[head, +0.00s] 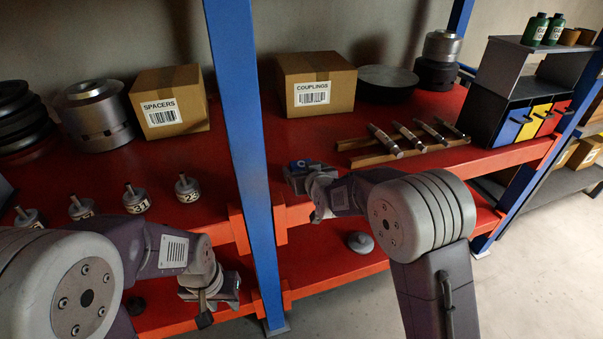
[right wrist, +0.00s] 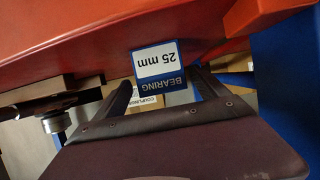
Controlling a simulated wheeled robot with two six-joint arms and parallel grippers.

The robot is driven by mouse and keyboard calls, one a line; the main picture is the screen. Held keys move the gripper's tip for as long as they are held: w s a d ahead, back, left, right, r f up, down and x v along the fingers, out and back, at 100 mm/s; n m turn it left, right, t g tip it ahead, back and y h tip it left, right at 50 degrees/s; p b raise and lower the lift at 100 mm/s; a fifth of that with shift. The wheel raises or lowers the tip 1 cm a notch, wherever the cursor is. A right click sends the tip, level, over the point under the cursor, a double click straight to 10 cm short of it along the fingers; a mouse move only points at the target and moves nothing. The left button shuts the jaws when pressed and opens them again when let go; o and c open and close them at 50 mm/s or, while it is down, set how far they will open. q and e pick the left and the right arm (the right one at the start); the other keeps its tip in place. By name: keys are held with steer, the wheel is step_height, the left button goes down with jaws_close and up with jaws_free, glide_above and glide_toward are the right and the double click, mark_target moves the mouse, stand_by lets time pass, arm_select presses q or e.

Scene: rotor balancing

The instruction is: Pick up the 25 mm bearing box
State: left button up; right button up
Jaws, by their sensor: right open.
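The 25 mm bearing box (right wrist: 157,60) is small and blue with a white label. It stands on the red shelf, its text upside down in the right wrist view. In the head view its blue top (head: 300,163) shows at the front shelf edge, partly hidden by my right gripper (head: 308,177). My right gripper (right wrist: 162,88) is open, with one finger on each side of the box in the wrist view; I cannot tell whether they touch it. My left gripper (head: 208,296) hangs low by the lower shelf, left of the blue post. Its fingers are too unclear to read.
A blue post (head: 241,130) stands between my arms. Behind the box are a couplings carton (head: 315,84) and a spacers carton (head: 170,101). Metal shafts (head: 408,136) lie on a wooden rack to the right. Several labelled weights (head: 136,198) stand at the left front.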

mark_target(299, 165)
steer(key=x, duration=0.4)
steer(key=shift+w+a+f, duration=0.2)
steer(key=shift+w, duration=0.05)
steer(key=shift+s+r, duration=0.1)
steer(key=shift+c, duration=0.3)
steer(key=c, duration=1.5)
step_height(299, 165, up, 5)
steer(key=shift+f+p, duration=0.15)
steer(key=shift+p, duration=0.45)
steer(key=d+r+p, duration=0.1)
steer(key=d+r, duration=0.1)
steer(key=d, duration=0.2)
steer(key=d+r+p, duration=0.1)
steer(key=d+r, duration=0.1)
steer(key=d, duration=0.1)
steer(key=d+r+p, duration=0.1)
steer(key=d+r, duration=0.1)
steer(key=d, duration=0.2)
steer(key=shift+s+d+r+p, duration=0.15)
steer(key=shift+s+d+p, duration=0.15)
steer(key=shift+d+p, duration=0.1)
